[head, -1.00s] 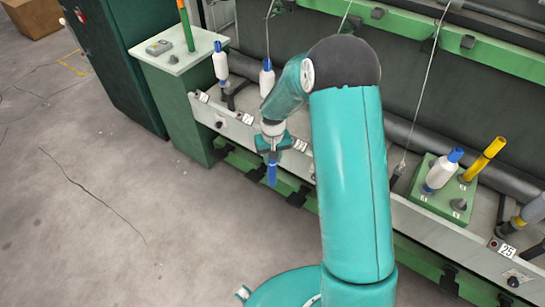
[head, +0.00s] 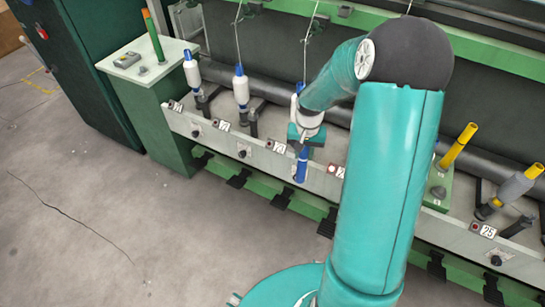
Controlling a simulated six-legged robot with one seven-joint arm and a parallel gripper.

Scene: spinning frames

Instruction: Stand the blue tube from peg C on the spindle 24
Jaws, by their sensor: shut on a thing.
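My gripper (head: 302,147) is shut on the blue tube (head: 301,168), which hangs upright below it in front of the machine's grey rail. A number plate reading 23 (head: 279,147) is just left of the gripper. A plate partly covered by my arm (head: 338,170) is to the right and shows only its left part; the spindle there is hidden behind my arm. The green peg block (head: 437,189) is mostly hidden by my arm, so peg C cannot be made out.
Spindles with white, blue-topped bobbins (head: 240,88) stand on the left part of the rail. A yellow tube (head: 458,145) leans at the right, near a grey yellow-ended bobbin (head: 516,187) by plate 25. A green cabinet (head: 150,90) stands left; the floor in front is clear.

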